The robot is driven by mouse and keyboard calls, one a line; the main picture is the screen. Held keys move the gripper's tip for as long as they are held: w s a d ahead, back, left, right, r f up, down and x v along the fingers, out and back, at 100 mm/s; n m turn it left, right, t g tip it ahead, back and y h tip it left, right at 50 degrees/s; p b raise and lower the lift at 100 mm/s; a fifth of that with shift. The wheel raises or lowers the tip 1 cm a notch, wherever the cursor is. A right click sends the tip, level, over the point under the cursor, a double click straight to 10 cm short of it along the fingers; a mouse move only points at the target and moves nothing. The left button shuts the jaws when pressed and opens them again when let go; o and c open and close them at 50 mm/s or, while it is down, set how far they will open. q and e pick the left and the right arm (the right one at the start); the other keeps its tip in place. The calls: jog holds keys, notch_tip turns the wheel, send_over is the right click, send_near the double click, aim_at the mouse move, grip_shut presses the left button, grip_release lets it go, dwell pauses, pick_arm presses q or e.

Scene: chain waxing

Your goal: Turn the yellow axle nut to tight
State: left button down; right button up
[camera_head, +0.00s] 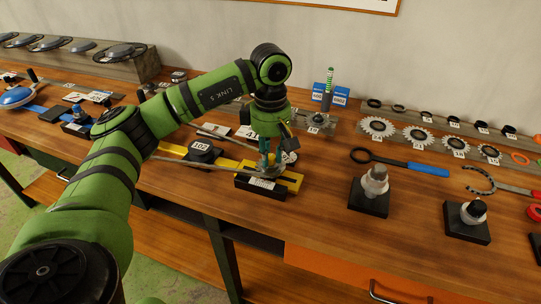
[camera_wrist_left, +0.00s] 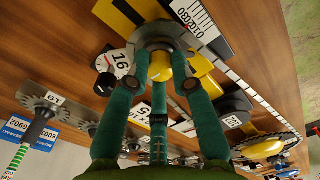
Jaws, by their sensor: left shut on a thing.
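My left gripper (camera_head: 267,168) reaches down from above onto a yellow and black fixture (camera_head: 291,183) on the workbench. My right gripper is not in view.
A black block marked 102 (camera_head: 201,150) stands left of the fixture. Stands with grey spindles (camera_head: 375,181) and a blue-handled ring tool (camera_head: 428,169) lie to the right. Sprockets (camera_head: 378,127) fill a rack behind. Bare wood lies in front of the fixture.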

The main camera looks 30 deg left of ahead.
aim_at(270, 157)
pick_arm(q)
jog(key=shift+m, duration=0.5)
jog(key=c, duration=1.1)
grip_release()
jog(key=shift+o, duration=0.2)
jog(key=shift+r, duration=0.15)
notch_tip(270, 157, up, 12)
jog(key=shift+f, duration=0.2)
